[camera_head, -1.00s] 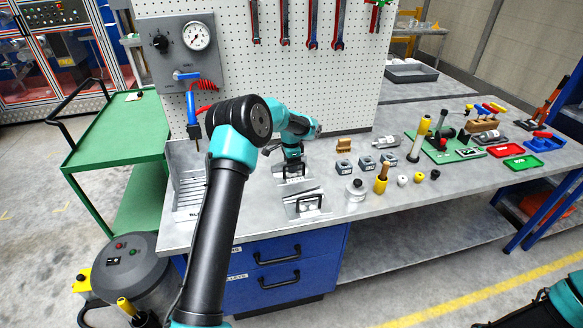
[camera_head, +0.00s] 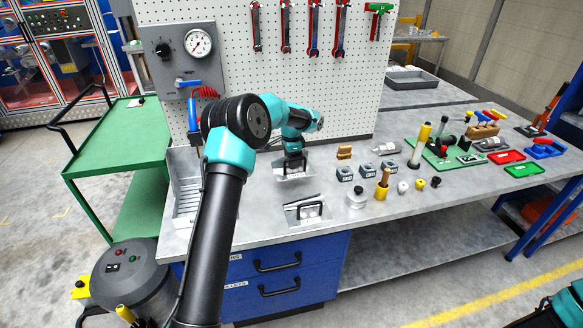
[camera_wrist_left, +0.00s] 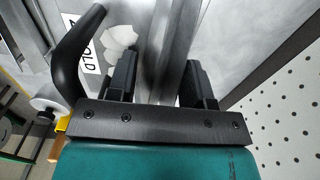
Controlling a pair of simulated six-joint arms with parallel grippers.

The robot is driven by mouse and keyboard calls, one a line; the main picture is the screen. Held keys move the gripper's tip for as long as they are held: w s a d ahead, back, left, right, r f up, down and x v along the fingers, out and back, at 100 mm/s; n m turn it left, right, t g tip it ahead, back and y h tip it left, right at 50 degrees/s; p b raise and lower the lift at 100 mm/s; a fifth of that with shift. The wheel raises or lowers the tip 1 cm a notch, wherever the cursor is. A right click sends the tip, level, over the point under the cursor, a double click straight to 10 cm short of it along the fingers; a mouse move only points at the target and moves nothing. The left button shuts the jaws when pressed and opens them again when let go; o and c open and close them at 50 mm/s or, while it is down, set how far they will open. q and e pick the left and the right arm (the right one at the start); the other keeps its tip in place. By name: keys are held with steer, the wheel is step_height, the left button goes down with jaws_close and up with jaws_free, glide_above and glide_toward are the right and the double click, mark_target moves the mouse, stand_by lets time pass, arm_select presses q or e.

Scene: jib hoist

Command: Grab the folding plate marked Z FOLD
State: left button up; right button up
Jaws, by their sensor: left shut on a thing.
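A grey metal folding plate (camera_head: 292,173) with a label is under my left gripper (camera_head: 293,157) at the back of the bench. In the left wrist view, the fingers (camera_wrist_left: 157,78) stand either side of a bright metal flange of the plate (camera_wrist_left: 165,45) and are shut on it. A black bar handle (camera_wrist_left: 70,60) and a white label (camera_wrist_left: 88,50) ending in "OLD" show beside the left finger; the label's first letter cannot be read. A second plate (camera_head: 291,214) with a black handle lies on the bench in front. My right gripper is out of view.
The pegboard (camera_head: 350,90) rises close behind my left gripper.

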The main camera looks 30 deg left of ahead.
arm_select(q)
steer(key=shift+r, duration=2.35)
